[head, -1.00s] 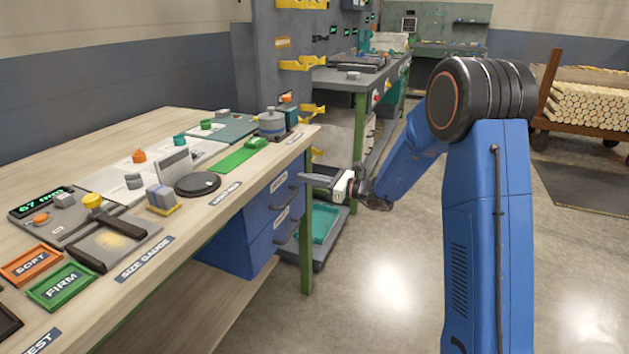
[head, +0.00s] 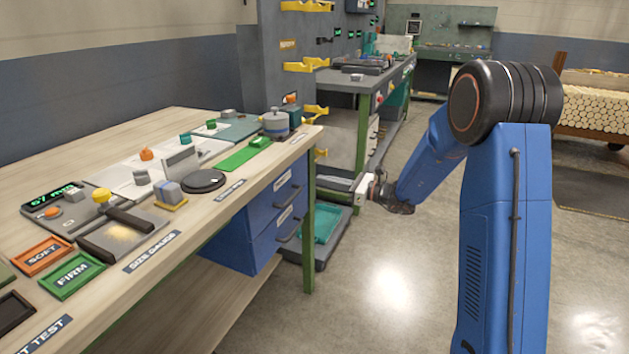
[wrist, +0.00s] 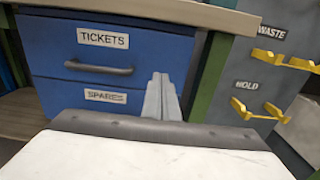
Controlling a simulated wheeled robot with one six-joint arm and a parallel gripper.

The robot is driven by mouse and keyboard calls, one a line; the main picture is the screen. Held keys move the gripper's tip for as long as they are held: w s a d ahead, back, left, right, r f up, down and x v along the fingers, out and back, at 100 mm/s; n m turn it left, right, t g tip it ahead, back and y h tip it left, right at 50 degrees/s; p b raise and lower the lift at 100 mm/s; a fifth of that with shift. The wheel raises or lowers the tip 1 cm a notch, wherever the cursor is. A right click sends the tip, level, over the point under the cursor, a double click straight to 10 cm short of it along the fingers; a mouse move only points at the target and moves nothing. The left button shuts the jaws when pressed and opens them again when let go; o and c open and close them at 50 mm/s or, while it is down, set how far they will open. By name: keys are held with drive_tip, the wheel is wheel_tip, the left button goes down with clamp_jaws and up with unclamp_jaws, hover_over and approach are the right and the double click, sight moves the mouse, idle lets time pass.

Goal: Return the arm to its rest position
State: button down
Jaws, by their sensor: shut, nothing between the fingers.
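My blue arm (head: 505,220) stands at the right of the head view, its forearm reaching down and left. My gripper (head: 335,184) is off the right end of the wooden workbench (head: 85,151), over the floor, with nothing held. In the wrist view my gripper's grey fingers (wrist: 162,98) lie together, pointing at the blue drawer unit below the bench top. The drawers labelled TICKETS (wrist: 103,39) and SPARES (wrist: 105,96) are closed. The fingers appear apart from the drawer fronts.
A green-legged bench post (head: 309,225) and a teal tray (head: 325,222) are near my gripper. Yellow hooks (wrist: 268,57) labelled WASTE and HOLD are on the grey panel. SOFT (head: 43,255) and FIRM (head: 75,275) trays sit on the bench. Open floor (head: 390,290) lies ahead.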

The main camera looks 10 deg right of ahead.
drive_tip(key=v, duration=0.8)
drive_tip(key=s+a+r+n+g+h, duration=0.2)
drive_tip(key=s+a+n+g, duration=0.3)
drive_tip(key=s, duration=0.8)
drive_tip(key=s+a+r+n+g+h, duration=0.1)
drive_tip(key=s+r+n+g+h, duration=0.15)
drive_tip(key=s+n, duration=0.7)
drive_tip(key=s+d+f+n+t+h, duration=0.1)
drive_tip(key=s+d+n+h, duration=0.3)
drive_tip(key=s+d, duration=0.3)
drive_tip(key=s+d+f+n+t+h, duration=0.1)
drive_tip(key=s+d+n+h, duration=0.4)
drive_tip(key=s, duration=1)
drive_tip(key=shift+s+d+t+h, duration=0.4)
drive_tip(key=shift+d+t+h, duration=0.25)
drive_tip(key=shift+d+h, duration=0.7)
drive_tip(key=shift+d+n+y, duration=0.25)
drive_tip(key=shift+y, duration=0.05)
